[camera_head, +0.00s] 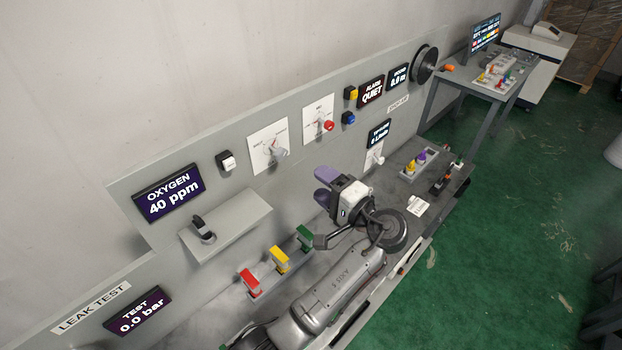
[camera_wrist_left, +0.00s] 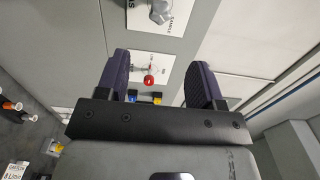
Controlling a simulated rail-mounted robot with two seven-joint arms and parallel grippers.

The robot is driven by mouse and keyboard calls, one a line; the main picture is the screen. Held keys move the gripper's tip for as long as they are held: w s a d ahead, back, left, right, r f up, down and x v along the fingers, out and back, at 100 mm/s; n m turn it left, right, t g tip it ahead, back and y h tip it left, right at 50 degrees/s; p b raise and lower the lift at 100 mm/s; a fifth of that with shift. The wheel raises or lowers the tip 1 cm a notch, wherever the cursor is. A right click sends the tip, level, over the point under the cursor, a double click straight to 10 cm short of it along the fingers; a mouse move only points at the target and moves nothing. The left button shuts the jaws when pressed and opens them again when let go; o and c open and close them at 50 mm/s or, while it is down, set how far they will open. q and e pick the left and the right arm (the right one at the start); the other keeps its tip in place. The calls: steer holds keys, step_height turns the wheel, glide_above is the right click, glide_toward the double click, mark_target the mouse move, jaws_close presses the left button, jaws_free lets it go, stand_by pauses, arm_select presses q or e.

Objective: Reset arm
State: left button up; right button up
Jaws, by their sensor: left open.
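My left arm reaches over the grey bench in the head view, and its gripper (camera_head: 325,186) has two purple fingers pointing at the back panel. In the left wrist view the gripper (camera_wrist_left: 158,85) has its fingers wide apart with nothing between them. A white plate with a red knob (camera_head: 328,125) is on the panel beyond the fingers; the red knob also shows between them in the wrist view (camera_wrist_left: 149,80). A plate with a grey knob (camera_head: 279,152) is to its left. The right gripper is not in these views.
Red (camera_head: 250,282), yellow (camera_head: 279,260) and green (camera_head: 305,237) handles stand on the bench beside my arm. A small shelf (camera_head: 232,228) juts from the panel. Screens read OXYGEN 40 ppm (camera_head: 168,193) and TEST 0.0 bar (camera_head: 138,311). Green floor (camera_head: 520,220) is open at right.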

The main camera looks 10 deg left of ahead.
arm_select(q)
steer(key=shift+s+d, duration=0.3)
steer(key=shift+d, duration=0.25)
